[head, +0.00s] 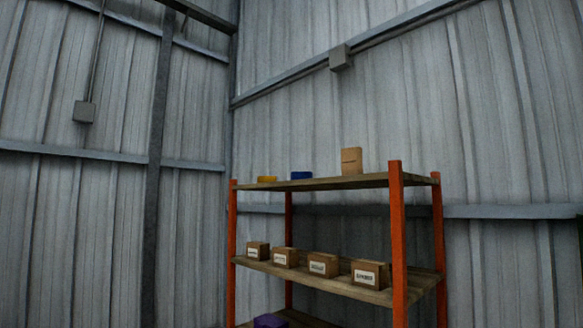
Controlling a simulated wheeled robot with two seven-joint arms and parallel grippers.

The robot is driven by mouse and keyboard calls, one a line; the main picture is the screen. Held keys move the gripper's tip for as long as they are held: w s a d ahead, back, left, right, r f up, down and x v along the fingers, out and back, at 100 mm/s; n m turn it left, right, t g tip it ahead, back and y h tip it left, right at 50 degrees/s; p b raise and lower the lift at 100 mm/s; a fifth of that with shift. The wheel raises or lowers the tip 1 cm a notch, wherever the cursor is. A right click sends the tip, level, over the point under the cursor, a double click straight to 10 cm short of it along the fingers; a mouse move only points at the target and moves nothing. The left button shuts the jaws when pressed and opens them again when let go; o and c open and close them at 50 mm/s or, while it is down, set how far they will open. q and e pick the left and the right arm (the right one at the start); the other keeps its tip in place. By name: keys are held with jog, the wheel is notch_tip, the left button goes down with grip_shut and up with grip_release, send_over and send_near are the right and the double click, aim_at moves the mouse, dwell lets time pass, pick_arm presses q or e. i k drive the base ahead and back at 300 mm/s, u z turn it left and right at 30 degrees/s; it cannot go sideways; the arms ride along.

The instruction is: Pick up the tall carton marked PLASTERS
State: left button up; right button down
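A tall brown carton (351,161) stands upright on the top board (335,183) of an orange-posted shelf rack, towards its right end. It has a dark marking across its front that is too small to read, so I cannot tell whether it says PLASTERS. Several smaller brown cartons with white labels stand in a row on the middle board; the rightmost (370,274) is the nearest. Their labels are also too small to read surely. Neither of my grippers is in view.
A yellow item (267,179) and a blue item (301,175) lie on the top board, left of the tall carton. A purple item (270,321) sits on the lowest board. Orange posts (398,240) frame the rack. Corrugated metal walls stand behind it.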

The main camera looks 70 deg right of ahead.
aim_at(352, 158)
jog(key=i, duration=1.15)
jog(key=z, duration=4.15)
